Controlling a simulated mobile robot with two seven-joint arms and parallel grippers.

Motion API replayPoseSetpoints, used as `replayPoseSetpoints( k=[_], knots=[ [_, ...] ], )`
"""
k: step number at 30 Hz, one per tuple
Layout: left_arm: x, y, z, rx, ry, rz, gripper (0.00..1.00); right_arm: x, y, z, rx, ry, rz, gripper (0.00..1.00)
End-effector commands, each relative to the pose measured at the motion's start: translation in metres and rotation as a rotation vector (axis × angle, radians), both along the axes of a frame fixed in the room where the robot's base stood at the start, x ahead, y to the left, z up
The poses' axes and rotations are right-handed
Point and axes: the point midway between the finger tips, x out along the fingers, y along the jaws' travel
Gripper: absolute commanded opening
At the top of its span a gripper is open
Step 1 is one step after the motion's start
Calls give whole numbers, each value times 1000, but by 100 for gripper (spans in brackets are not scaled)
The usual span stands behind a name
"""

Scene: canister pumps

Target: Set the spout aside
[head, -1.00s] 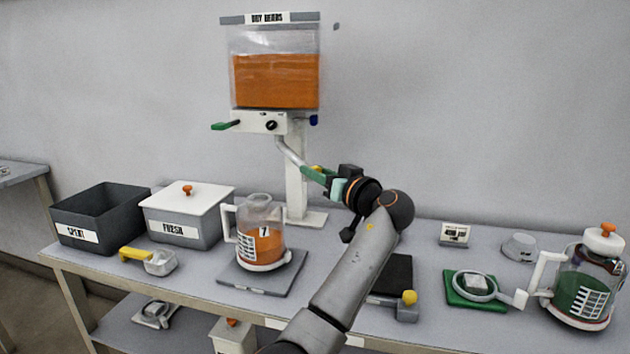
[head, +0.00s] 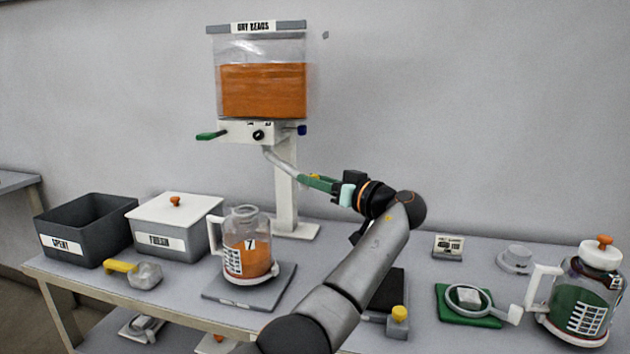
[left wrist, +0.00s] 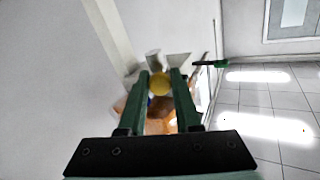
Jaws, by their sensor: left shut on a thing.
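The spout (head: 281,164) is a silver bent tube hanging under the valve block of the bead hopper (head: 262,90). It slants down and to the right, away from above the jug (head: 247,243). My left gripper (head: 312,182) has green fingers and is shut at the spout's lower end. The fingers partly hide the spout's end. The jug holds orange beads and stands on a grey plate (head: 225,297). My right gripper is not in view.
A dark open bin (head: 62,246) and a white-lidded bin (head: 175,210) stand at the left, with a scoop (head: 145,274) in front. A green-filled jug (head: 575,300) and a ring on a green mat (head: 450,300) are at the right. The hopper's post (head: 286,200) rises behind the spout.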

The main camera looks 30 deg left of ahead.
Motion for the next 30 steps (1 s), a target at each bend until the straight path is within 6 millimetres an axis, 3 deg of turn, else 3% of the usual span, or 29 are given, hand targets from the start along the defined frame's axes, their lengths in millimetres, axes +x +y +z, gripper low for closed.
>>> replayPoseSetpoints(
  k=[5,6,13,23,30],
  knots=[
    [1,1,2,2,-2,-4,0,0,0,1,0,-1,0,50],
    [1,1,3,2,-2,-4,37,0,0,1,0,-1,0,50],
    [1,1,2,1,-1,-2,62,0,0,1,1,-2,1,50],
    [-1,-5,1,0,0,-3,62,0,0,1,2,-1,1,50],
    [-11,-46,1,0,0,-7,62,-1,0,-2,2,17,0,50]
  ],
)
